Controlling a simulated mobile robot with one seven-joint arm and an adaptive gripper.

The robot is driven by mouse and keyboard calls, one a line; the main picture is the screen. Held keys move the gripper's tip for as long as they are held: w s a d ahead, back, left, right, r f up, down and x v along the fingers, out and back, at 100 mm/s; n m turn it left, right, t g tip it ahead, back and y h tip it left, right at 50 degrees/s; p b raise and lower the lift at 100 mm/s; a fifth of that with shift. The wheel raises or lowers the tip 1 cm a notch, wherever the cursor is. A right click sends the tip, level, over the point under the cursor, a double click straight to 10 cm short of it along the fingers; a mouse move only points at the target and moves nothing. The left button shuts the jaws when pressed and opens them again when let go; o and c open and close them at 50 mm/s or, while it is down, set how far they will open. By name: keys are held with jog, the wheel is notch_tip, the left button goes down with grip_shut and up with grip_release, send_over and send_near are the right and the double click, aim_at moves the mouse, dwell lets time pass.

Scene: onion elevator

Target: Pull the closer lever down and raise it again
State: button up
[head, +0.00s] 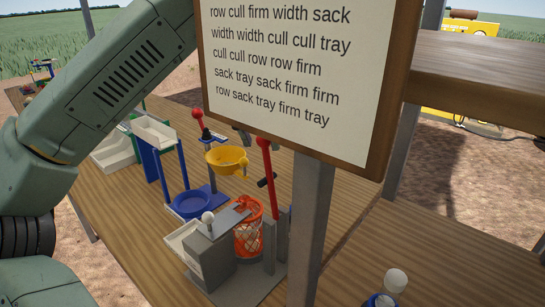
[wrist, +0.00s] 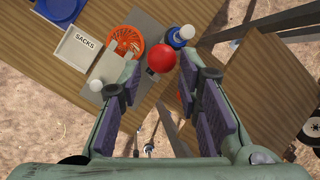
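The closer station has a grey base (head: 258,292) and an upright red lever (head: 267,175), taken to be the closer lever. The sign board hides the lever's top in the head view. In the wrist view a round red knob (wrist: 162,57) lies just beyond and between the fingertips of my gripper (wrist: 160,75). The fingers are spread wide with a gap around the knob; contact cannot be seen. An orange mesh sack (head: 248,232) stands beside the lever, and its round opening (wrist: 125,42) shows in the wrist view.
The sign board (head: 295,70) on its grey post (head: 312,225) stands in front of the lever. A white-topped blue bottle (head: 386,290) is at the front right. A blue stand with a yellow funnel (head: 227,158) and another red-knobbed lever (head: 198,117) stand behind. A SACKS tray (wrist: 80,47) adjoins the station.

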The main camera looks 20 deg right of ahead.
aim_at(269, 160)
jog(key=p+x, duration=0.1)
jog(key=x, duration=0.7)
jog(key=shift+f+p, duration=0.1)
jog(key=shift+p, duration=0.25)
grip_shut()
dwell(0.5)
